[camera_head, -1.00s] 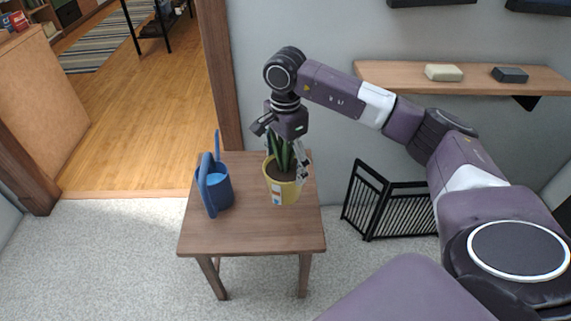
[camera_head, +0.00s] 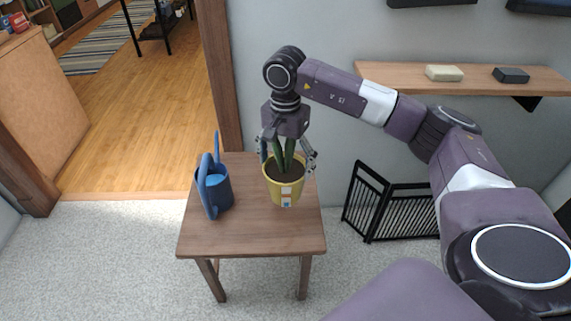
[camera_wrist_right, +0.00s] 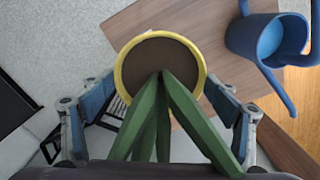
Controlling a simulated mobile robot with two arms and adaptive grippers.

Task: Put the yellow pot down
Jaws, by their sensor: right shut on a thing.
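The yellow pot (camera_head: 272,189) holds dark soil and a plant with thick green leaves (camera_head: 287,155), and has a small coloured label on its front. It is upright at the right side of the small wooden table (camera_head: 250,236). I cannot tell whether its base touches the tabletop. My right gripper (camera_head: 287,158) comes down over the plant, its fingers on either side of the pot, and is shut on it. The right wrist view shows the pot's round rim (camera_wrist_right: 121,78), with leaves rising between the fingers. My left gripper is not in view.
A blue watering can (camera_head: 220,191) stands on the table just left of the pot. A black folding fence (camera_head: 395,205) stands on the floor to the right. A wall shelf (camera_head: 470,80) with two small blocks is behind my right arm. The table's front is clear.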

